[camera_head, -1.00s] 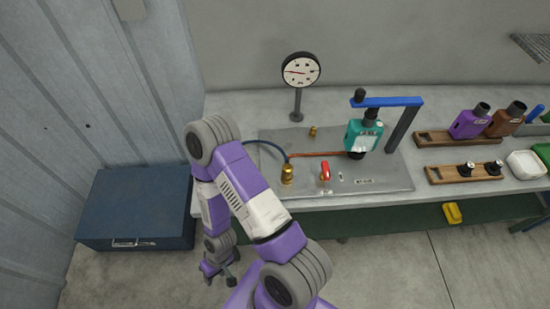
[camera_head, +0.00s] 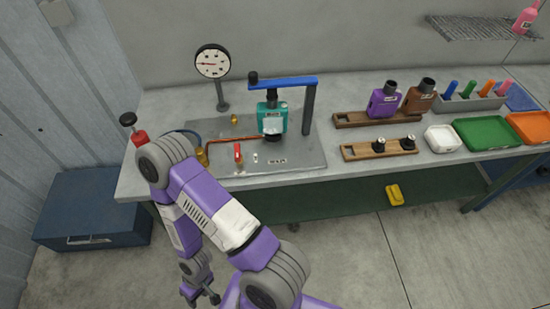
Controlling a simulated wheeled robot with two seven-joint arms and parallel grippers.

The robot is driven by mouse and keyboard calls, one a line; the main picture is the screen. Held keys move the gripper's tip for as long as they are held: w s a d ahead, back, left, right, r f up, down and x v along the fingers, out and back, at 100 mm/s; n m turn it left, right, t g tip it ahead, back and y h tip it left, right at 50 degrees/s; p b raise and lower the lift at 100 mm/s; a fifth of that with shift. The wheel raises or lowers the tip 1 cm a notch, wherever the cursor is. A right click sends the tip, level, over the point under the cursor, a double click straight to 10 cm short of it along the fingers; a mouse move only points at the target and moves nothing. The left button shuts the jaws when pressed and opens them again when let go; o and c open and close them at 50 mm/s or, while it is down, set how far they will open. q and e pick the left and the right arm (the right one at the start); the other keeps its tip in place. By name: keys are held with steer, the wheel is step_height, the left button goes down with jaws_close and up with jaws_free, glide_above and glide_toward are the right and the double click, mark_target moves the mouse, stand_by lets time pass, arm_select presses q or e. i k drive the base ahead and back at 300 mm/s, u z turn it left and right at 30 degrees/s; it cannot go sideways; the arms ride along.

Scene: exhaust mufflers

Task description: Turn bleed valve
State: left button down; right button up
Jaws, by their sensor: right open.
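A small valve with a red handle (camera_head: 238,152), which looks like the bleed valve, stands on the grey plate (camera_head: 300,154) on the bench. Its handle appears roughly upright. A brass fitting (camera_head: 202,157) is left of it, partly behind my arm. A teal muffler (camera_head: 272,122) stands under a blue clamp bar (camera_head: 285,82). A round gauge (camera_head: 212,62) stands behind the plate. My right gripper (camera_head: 202,300) hangs low at the bottom, in front of the bench and well away from the valve. It is open and empty. My left gripper is not in view.
A red piece with a black knob (camera_head: 128,118) stands at the bench's left end, next to my elbow. Purple (camera_head: 383,101) and brown (camera_head: 420,97) mufflers sit in a wooden rack on the right. A blue chest (camera_head: 90,215) is on the floor at left.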

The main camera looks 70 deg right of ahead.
mark_target(236, 146)
steer(key=k, duration=0.25)
steer(key=z, duration=1.1)
